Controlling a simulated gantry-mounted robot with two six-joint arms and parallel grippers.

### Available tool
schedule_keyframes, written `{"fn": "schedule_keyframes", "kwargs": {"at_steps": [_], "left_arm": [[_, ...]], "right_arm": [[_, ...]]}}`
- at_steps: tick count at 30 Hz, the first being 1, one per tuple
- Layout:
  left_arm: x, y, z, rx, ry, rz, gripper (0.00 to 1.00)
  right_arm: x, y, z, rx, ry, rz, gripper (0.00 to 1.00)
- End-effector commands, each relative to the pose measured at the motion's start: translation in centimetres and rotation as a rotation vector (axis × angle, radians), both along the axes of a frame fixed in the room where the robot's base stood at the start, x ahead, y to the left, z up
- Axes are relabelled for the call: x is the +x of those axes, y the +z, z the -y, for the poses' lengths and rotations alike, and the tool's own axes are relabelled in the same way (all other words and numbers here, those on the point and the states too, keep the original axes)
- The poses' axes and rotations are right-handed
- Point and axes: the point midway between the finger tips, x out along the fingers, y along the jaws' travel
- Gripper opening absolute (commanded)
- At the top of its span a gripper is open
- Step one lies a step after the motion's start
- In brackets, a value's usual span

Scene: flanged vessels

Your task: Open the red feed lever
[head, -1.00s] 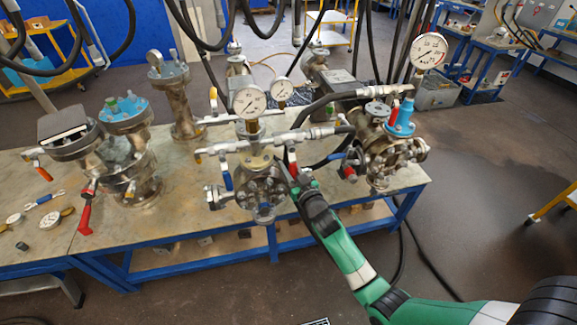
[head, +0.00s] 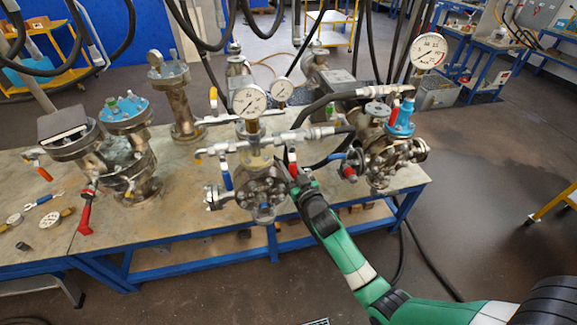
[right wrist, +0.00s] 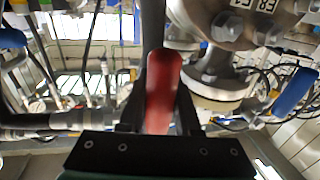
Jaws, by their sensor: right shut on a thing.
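The red feed lever (head: 292,157) hangs from the pipework at the right side of the middle flanged vessel (head: 262,190). In the right wrist view the red lever (right wrist: 162,88) stands upright between the two dark fingers. My right gripper (head: 295,181) has come up to it from the front right and is shut on its lower part. The right gripper (right wrist: 160,112) hides the lever's lower end in the head view. My left gripper is not in view.
A blue lever (head: 226,177) hangs left of the middle vessel. A pressure gauge (head: 249,101) stands above it. Black hoses (head: 330,97) cross behind. Floor in front of the bench is mostly clear.

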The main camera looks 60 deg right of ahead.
Motion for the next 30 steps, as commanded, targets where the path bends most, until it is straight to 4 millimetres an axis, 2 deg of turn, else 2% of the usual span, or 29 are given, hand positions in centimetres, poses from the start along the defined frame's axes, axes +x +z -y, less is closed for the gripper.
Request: {"fn": "schedule_keyframes", "kwargs": {"at_steps": [14,20,30], "left_arm": [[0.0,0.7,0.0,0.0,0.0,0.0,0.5],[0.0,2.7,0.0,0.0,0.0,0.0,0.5],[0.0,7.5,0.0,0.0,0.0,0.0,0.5]], "right_arm": [[-0.1,0.2,0.1,-0.015,0.0,-0.017,0.0],[-0.7,0.5,0.6,-0.066,0.0,-0.081,0.0],[-2.2,1.0,1.9,-0.226,-0.001,-0.269,0.0]]}}
